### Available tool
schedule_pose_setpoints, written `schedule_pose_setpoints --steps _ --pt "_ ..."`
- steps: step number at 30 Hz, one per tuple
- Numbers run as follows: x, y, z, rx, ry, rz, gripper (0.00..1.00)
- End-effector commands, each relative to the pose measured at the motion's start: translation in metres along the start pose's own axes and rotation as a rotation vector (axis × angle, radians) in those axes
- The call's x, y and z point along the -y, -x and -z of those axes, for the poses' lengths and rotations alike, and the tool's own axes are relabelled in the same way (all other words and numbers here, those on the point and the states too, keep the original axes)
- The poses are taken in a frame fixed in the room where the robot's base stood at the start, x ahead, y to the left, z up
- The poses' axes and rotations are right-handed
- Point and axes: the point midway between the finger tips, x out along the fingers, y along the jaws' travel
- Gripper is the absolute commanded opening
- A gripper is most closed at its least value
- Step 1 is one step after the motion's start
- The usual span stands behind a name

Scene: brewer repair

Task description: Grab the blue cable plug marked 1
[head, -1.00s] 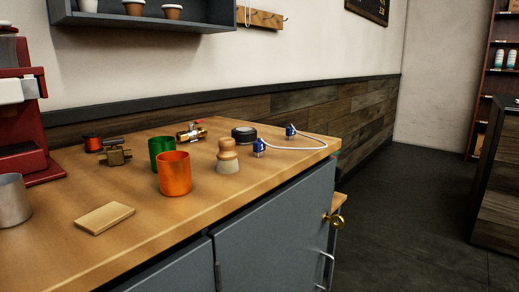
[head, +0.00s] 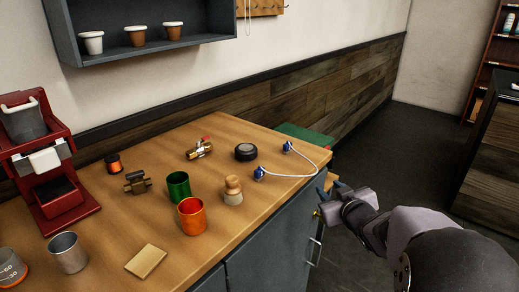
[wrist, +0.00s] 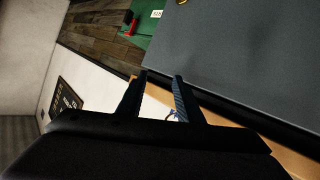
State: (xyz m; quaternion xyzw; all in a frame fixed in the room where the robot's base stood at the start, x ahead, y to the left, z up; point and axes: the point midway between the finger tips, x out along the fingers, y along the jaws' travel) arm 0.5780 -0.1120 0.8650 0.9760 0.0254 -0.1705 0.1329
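Two blue plugs lie near the right end of the wooden counter in the head view, a nearer one (head: 259,173) and a farther one (head: 288,147). A white cable (head: 300,176) loops between them. Their markings are too small to read, so I cannot tell which is marked 1. My gripper (head: 330,188) is just off the counter's right front corner, to the right of both plugs and apart from them. In the wrist view my gripper (wrist: 161,77) has its two fingers spread, with no object held. A small bluish-white shape, perhaps cable or plug, partly shows between them.
A black round lid (head: 246,152), a wooden-handled tamper (head: 233,190), an orange cup (head: 192,217) and a green cup (head: 178,186) stand left of the plugs. A brass valve (head: 199,149) lies behind. A green surface (head: 305,138) shows beyond the counter's end.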

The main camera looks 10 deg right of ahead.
Motion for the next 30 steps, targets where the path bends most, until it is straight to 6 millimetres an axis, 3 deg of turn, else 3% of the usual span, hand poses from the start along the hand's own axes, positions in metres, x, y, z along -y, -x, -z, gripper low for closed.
schedule_pose_setpoints --steps 1,3,5,7,12,16,23,30 --pt "-0.011 0.008 0.036 -0.052 0.012 0.015 0.33" --pt "-0.015 0.013 0.066 -0.123 0.030 0.050 0.33" --pt "-0.013 0.017 0.086 -0.175 0.043 0.097 0.33" --pt "0.003 0.019 0.098 -0.219 0.047 0.186 0.33" --pt "0.071 0.034 0.098 -0.265 0.001 0.488 0.33" --pt "0.104 0.050 0.095 -0.279 -0.040 0.645 0.33" --pt "0.121 0.060 0.091 -0.285 -0.066 0.730 0.33" --pt "0.134 0.047 0.097 -0.287 -0.064 0.732 0.33"
